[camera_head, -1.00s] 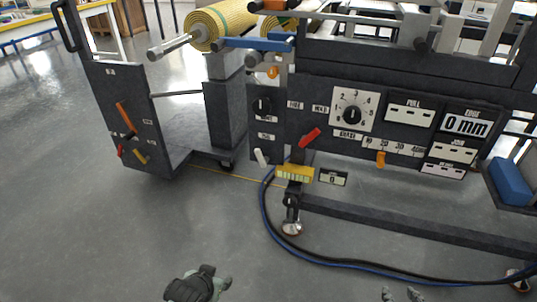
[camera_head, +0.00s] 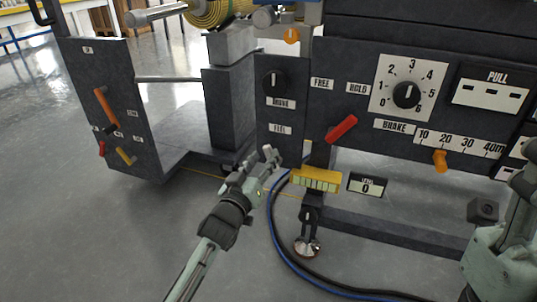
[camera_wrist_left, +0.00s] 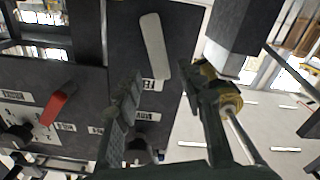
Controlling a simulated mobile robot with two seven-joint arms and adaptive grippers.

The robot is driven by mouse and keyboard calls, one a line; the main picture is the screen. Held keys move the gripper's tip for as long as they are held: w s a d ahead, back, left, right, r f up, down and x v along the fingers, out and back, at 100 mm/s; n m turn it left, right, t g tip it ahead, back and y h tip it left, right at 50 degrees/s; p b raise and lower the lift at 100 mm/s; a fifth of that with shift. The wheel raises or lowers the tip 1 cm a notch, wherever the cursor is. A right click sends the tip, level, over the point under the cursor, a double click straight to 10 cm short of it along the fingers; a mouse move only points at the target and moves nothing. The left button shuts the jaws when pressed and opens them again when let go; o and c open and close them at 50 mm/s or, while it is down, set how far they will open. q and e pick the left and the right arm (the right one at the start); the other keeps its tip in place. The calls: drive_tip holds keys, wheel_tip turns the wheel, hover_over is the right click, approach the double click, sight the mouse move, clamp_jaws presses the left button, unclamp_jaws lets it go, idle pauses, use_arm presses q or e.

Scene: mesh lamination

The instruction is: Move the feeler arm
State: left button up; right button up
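The feeler arm is a white paddle-shaped lever (camera_wrist_left: 155,45) beside the FEEL label (camera_wrist_left: 153,85) on the dark panel. It shows clearly in the left wrist view; in the head view my left gripper covers most or all of it below that label (camera_head: 280,129). My left gripper (camera_head: 270,165) points up at the panel. In the left wrist view its two fingers (camera_wrist_left: 160,88) are apart with nothing between them, and the lever lies ahead of the gap. My right arm shows at the head view's right edge; its fingers are not seen.
A red lever (camera_head: 341,129) and a yellow block (camera_head: 317,180) are right of my left gripper. The BRAKE dial (camera_head: 406,94) is farther right. Blue and black hoses (camera_head: 283,245) run below. A dark side stand (camera_head: 112,110) is at left; the floor in front is open.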

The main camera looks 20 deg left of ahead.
sight(267, 153)
use_arm(q)
drive_tip(key=shift+w+f+b, duration=0.1)
drive_tip(key=shift+w+b, duration=0.65)
drive_tip(key=shift+w, duration=1.55)
drive_tip(key=shift+c, duration=0.4)
clamp_jaws()
